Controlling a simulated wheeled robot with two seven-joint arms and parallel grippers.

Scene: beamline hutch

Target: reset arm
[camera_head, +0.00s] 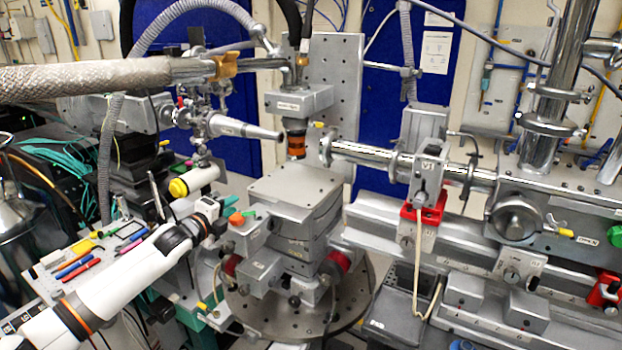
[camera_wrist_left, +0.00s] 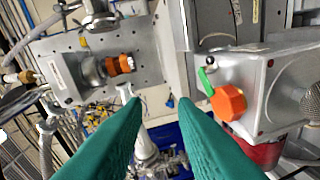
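My left arm, white with dark and orange bands, comes in from the lower left in the head view. An orange knob (camera_wrist_left: 229,102) and a small green lever (camera_wrist_left: 205,82) on a grey block lie just right of the fingertips. My right gripper is not in view.
A dark cylinder with an orange band (camera_head: 296,144) hangs above the stage. A metal nozzle (camera_head: 240,128) points at it from the left, a steel tube (camera_head: 365,154) from the right. A rail (camera_head: 450,240) with red clamps runs right. Pens lie on a tray (camera_head: 45,285) at left.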

